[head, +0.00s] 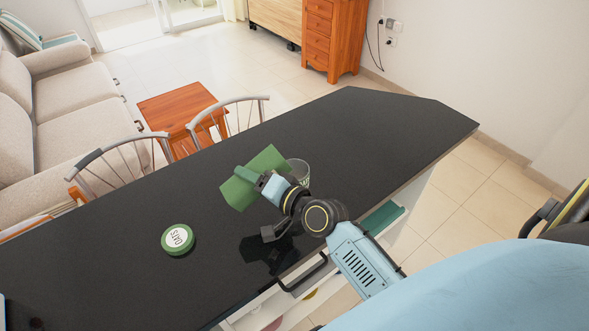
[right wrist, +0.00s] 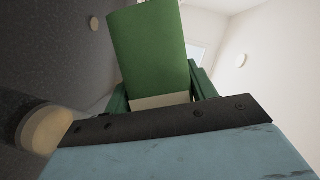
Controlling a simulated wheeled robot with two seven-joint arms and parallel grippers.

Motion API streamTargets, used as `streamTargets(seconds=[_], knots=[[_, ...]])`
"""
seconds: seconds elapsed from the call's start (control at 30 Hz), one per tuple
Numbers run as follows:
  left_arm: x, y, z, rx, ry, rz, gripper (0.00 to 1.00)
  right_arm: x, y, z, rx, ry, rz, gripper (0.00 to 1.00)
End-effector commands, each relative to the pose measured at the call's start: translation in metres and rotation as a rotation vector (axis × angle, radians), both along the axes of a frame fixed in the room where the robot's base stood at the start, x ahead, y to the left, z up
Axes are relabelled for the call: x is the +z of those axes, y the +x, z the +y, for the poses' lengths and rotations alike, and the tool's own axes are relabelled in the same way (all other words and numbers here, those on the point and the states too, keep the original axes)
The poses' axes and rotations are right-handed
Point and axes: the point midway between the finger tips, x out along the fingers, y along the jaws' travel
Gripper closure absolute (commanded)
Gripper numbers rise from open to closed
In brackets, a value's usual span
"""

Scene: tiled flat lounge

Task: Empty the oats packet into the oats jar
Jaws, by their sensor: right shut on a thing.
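The green oats packet (head: 238,192) is held tilted above the dark counter by my right gripper (head: 262,181), which is shut on it. The packet (right wrist: 150,50) fills the upper middle of the right wrist view, with a pale band at its lower end, between the green fingers. The clear oats jar (head: 299,171) stands on the counter just right of the packet, partly hidden behind the packet and gripper. Its contents cannot be made out. A round green lid (head: 178,239) with a white OATS label lies on the counter to the left. My left gripper is not in view.
The dark counter (head: 380,130) is clear toward its far right end and around the lid. Two metal-backed chairs (head: 225,112) stand along its far side. A black handle (head: 302,274) sticks out at the near edge, beside a green thing (head: 383,218).

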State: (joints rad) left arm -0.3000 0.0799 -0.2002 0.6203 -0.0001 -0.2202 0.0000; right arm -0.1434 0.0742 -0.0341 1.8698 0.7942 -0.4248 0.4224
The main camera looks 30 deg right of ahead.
Motion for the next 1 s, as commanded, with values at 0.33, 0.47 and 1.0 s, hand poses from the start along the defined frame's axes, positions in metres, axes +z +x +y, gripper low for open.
streamTargets(seconds=[0.33, 0.47, 1.0], knots=[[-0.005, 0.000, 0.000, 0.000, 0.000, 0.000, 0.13, 0.005, 0.000, 0.000, 0.000, 0.048, -0.003, 0.75], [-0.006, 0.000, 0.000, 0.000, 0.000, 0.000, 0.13, 0.006, 0.000, 0.000, 0.000, 0.067, -0.003, 0.75], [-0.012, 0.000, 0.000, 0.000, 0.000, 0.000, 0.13, 0.013, 0.000, 0.000, 0.000, 0.138, -0.004, 0.75]])
